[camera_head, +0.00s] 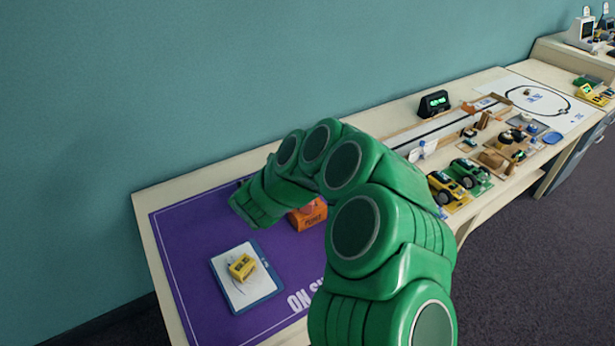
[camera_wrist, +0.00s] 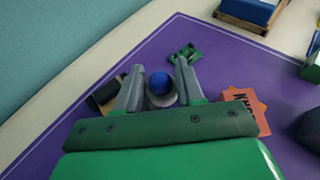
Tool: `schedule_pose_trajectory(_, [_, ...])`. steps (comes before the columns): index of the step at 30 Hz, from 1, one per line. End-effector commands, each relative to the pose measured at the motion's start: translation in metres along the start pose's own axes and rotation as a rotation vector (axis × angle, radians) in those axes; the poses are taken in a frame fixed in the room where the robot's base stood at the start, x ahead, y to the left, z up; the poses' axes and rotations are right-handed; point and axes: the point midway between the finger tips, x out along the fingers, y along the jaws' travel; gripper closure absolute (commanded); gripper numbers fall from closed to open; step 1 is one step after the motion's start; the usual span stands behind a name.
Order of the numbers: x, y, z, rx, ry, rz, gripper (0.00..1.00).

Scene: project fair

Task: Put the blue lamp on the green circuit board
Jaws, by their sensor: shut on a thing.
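The blue lamp (camera_wrist: 158,83), a round blue dome on a grey base, sits between the two grey fingers of my gripper (camera_wrist: 159,66) in the wrist view. The fingers are shut on it. The green circuit board (camera_wrist: 185,55) lies on the purple mat just beyond the fingertips, a little right of the lamp. I cannot tell whether the lamp is clear of the mat. In the head view my green arm hides the gripper, the lamp and the board.
An orange box (camera_head: 307,214) stands on the purple mat (camera_head: 190,235), right of my gripper in the wrist view (camera_wrist: 243,106). A black and tan object (camera_wrist: 104,95) is close by the left finger. A blue-rimmed tray (camera_head: 262,297) holds a yellow block (camera_head: 242,266).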

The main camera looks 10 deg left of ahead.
Motion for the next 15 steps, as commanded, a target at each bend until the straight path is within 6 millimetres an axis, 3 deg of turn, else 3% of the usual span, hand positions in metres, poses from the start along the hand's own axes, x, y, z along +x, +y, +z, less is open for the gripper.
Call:
schedule_pose_trajectory(3, [0.018,-0.043,0.014,0.058,0.003,-0.119,0.91])
schedule_pose_trajectory(9, [0.034,-0.099,0.031,0.141,0.005,-0.280,0.91])
schedule_pose_trajectory(15, [0.039,-0.124,0.036,0.180,0.009,-0.355,0.91])
